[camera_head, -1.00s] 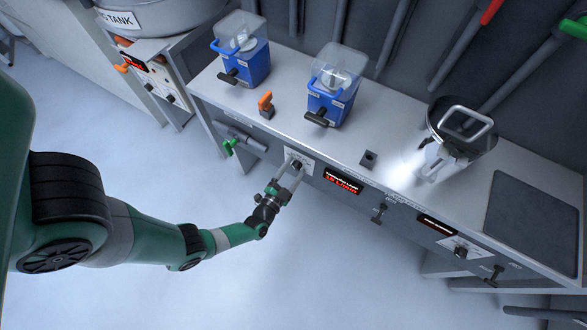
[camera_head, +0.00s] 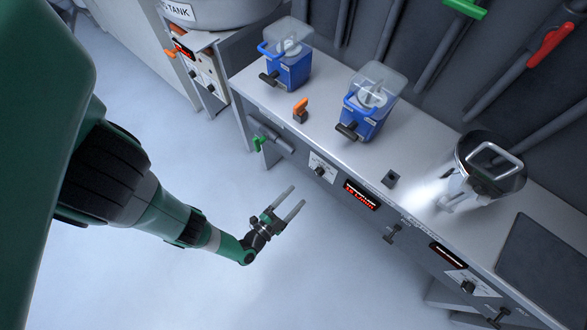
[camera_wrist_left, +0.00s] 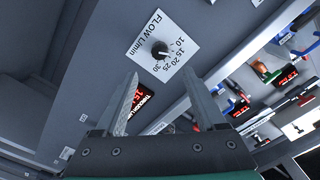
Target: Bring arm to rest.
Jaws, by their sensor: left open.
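My left gripper (camera_head: 287,204) is open and empty in the head view. It hangs over the pale floor in front of the bench, clear of the front panel. A black flow knob (camera_head: 320,172) on a white label plate sits on the panel beyond the fingertips. In the left wrist view the open fingers (camera_wrist_left: 166,95) frame the panel, with the knob (camera_wrist_left: 160,50) on its "FLOW L/min" plate ahead and apart from them. My right gripper is not in view.
Two blue hoppers (camera_head: 287,72) (camera_head: 362,118), an orange-handled switch (camera_head: 300,111) and a metal pot (camera_head: 487,165) stand on the bench (camera_head: 420,185). A green-handled valve (camera_head: 259,143) sticks out from the front panel. The floor (camera_head: 330,275) before the bench is clear.

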